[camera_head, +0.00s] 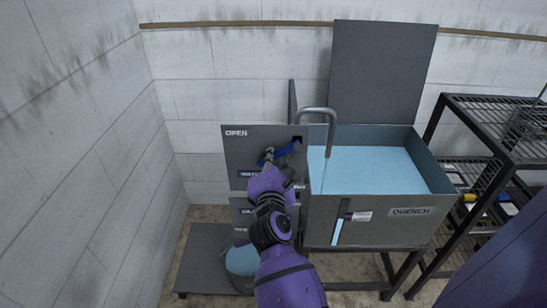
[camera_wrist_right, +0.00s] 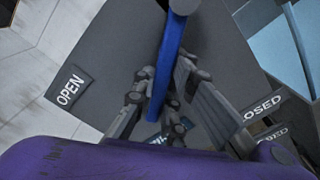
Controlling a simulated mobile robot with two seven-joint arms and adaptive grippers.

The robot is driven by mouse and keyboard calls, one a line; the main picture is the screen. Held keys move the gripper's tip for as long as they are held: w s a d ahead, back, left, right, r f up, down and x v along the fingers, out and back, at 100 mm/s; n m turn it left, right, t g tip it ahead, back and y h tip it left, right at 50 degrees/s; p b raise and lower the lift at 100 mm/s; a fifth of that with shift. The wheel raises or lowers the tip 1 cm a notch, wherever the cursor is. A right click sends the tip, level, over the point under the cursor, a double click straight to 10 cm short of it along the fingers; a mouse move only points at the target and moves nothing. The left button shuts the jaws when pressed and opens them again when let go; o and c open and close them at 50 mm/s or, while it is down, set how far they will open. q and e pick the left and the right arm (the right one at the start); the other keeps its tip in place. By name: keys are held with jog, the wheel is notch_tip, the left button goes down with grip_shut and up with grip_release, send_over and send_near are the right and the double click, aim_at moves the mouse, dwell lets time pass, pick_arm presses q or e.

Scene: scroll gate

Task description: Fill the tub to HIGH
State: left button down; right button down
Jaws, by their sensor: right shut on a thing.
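The grey QUENCH tub (camera_head: 375,215) holds light blue water (camera_head: 370,168) under a hooked spout pipe (camera_head: 331,135). A gauge strip (camera_head: 338,231) on its front shows light blue for much of its height; its marks are too small to read. Left of the tub, a grey valve panel (camera_head: 240,150) carries a blue lever (camera_head: 289,148), also in the wrist view (camera_wrist_right: 170,60). My right gripper (camera_head: 269,157) is shut on the lever, which lies between the OPEN (camera_wrist_right: 70,89) and CLOSED (camera_wrist_right: 262,108) labels. My left gripper is out of view.
A second grey panel sits below, partly hidden by my right arm. A wire shelf rack (camera_head: 500,140) stands close at the right. A tall grey board (camera_head: 382,70) rises behind the tub.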

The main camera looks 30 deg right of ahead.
jog(key=c, duration=1.8)
grip_release()
jog(key=shift+o, duration=0.2)
jog(key=v, duration=0.7)
jog(key=shift+s, duration=0.3)
jog(key=shift+a, duration=0.1)
